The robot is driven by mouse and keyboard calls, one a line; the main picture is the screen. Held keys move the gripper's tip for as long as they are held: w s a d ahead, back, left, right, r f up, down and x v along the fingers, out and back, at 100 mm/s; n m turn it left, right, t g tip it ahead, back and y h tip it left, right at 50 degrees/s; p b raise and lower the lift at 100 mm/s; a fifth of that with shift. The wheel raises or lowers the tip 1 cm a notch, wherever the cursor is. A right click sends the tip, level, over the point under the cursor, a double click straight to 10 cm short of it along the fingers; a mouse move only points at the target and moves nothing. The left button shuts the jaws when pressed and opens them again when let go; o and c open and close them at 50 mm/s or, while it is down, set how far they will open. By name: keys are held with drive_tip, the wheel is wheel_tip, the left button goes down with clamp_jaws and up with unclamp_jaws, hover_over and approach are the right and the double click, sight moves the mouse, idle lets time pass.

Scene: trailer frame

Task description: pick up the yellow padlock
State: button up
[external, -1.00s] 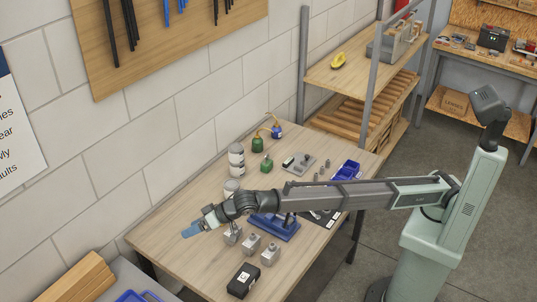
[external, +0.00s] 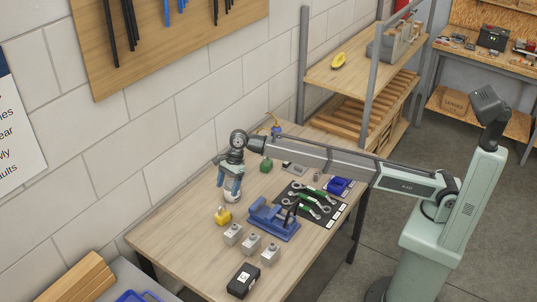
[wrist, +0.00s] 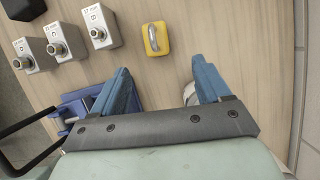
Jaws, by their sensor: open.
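The yellow padlock (external: 223,216) lies on the wooden workbench, left of the blue vise, in the external view. In the wrist view the padlock (wrist: 156,39) lies flat with its metal shackle visible, beyond the fingertips and between their lines. My gripper (external: 231,192) points down above the bench, behind the padlock and apart from it. In the wrist view my gripper (wrist: 160,75) has its two blue fingers spread wide with nothing between them.
The blue vise (external: 272,220) stands right of the padlock. Several grey metal blocks (external: 250,243) and a black box (external: 243,281) lie nearer the front. A mat with wrenches (external: 312,203) lies to the right. The bench left of the padlock (external: 175,238) is clear.

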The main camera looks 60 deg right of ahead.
sight(223, 213)
drive_tip(key=x, duration=0.8)
drive_tip(key=shift+s+x, duration=0.2)
drive_tip(key=shift+x, duration=1.2)
drive_tip(key=shift+s+x, duration=0.2)
drive_tip(key=shift+x, duration=1.2)
drive_tip(key=shift+r, duration=0.1)
drive_tip(key=c, duration=1.4)
